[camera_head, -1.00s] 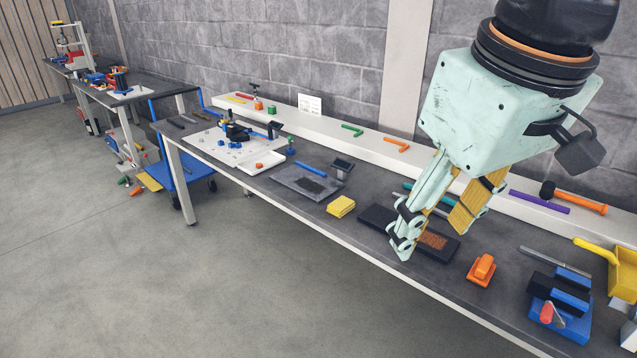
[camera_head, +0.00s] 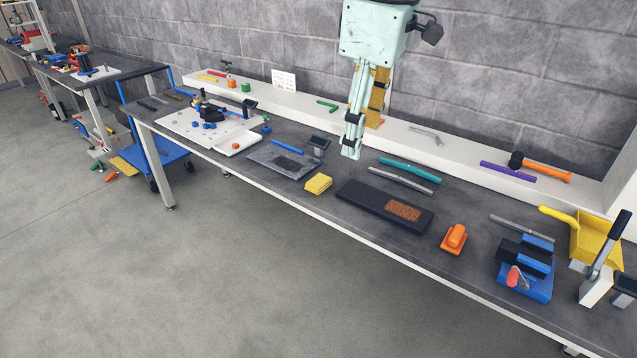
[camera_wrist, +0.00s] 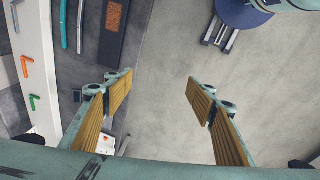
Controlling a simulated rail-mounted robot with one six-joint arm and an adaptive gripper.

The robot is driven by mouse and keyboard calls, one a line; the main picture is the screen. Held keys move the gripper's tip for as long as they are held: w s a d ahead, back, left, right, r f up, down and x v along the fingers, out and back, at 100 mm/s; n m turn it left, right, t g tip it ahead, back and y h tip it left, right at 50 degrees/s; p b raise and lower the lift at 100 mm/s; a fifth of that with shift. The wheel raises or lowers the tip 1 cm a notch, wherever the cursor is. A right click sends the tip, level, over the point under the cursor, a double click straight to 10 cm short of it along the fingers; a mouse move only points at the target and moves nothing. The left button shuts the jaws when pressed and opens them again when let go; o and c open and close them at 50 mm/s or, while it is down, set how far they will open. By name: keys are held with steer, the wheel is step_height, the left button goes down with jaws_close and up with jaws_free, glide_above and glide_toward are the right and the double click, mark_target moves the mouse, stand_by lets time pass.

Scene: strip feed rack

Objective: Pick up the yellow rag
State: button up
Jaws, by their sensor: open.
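The yellow rag (camera_head: 318,184) is a small folded block lying on the dark bench near its front edge, in the head view. A dark grey plate is to its left and a long black tray to its right. My gripper (camera_head: 364,140) points down, above and to the right of the rag in the picture, apart from it. In the wrist view my gripper (camera_wrist: 160,84) is open, its two fingers wide apart with nothing between them but grey floor. I cannot make out the rag in the wrist view.
The black tray (camera_head: 360,197) holds a brown patch. Teal and grey bars (camera_head: 400,180) lie behind it. An orange block (camera_head: 454,238) and a blue fixture (camera_head: 525,270) stand further right. The white shelf (camera_head: 455,155) runs along the wall.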

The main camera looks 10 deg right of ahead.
steer(key=w+f+n+p, duration=0.2)
steer(key=w+n, duration=0.2)
steer(key=w, duration=0.8)
steer(key=n+g+p, duration=0.2)
steer(key=n+p, duration=0.3)
steer(key=n, duration=0.7)
glide_above(319, 181)
step_height(319, 181, down, 22)
steer(key=shift+f, duration=0.2)
steer(key=shift+f, duration=0.1)
steer(key=shift+f+b, duration=0.55)
steer(key=shift+f, duration=3.6)
steer(key=shift+f, duration=0.15)
steer(key=shift+f+b, duration=0.4)
steer(key=shift+f, duration=2.1)
